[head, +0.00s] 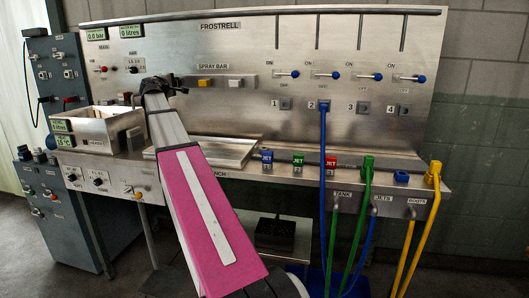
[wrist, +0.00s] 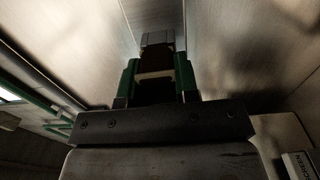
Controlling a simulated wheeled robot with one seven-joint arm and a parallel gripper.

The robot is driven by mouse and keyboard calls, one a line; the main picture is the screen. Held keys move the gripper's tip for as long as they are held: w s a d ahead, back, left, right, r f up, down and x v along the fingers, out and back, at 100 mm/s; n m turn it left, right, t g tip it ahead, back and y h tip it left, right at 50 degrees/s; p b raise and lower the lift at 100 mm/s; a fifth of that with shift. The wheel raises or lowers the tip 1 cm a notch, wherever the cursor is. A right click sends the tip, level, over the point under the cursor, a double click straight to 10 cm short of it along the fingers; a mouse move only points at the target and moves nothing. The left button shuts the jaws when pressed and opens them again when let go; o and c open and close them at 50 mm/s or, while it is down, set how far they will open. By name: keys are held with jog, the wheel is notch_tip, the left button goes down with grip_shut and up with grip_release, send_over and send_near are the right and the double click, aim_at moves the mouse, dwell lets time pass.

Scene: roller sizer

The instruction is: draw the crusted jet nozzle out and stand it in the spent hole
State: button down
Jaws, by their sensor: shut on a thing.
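My gripper (head: 162,84) is up against the steel back panel, at the left end of the spray bar (head: 225,84). In the wrist view its green-sided fingers (wrist: 158,72) are closed on a dark brown piece with a pale band (wrist: 155,75), which looks like the crusted jet nozzle. A grey block (wrist: 157,39) shows just beyond the fingertips; I cannot tell whether the nozzle is still seated in it. In the head view my gripper hides the nozzle. I cannot make out the spent hole in either view.
Blue (head: 267,156), green (head: 298,159) and red (head: 330,161) jet pieces stand along the bench front. A steel box (head: 100,128) sits at left and a shallow tray (head: 225,153) in the middle. Blue, green and yellow hoses (head: 414,240) hang at right.

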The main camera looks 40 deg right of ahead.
jog(key=shift+v, duration=2.8)
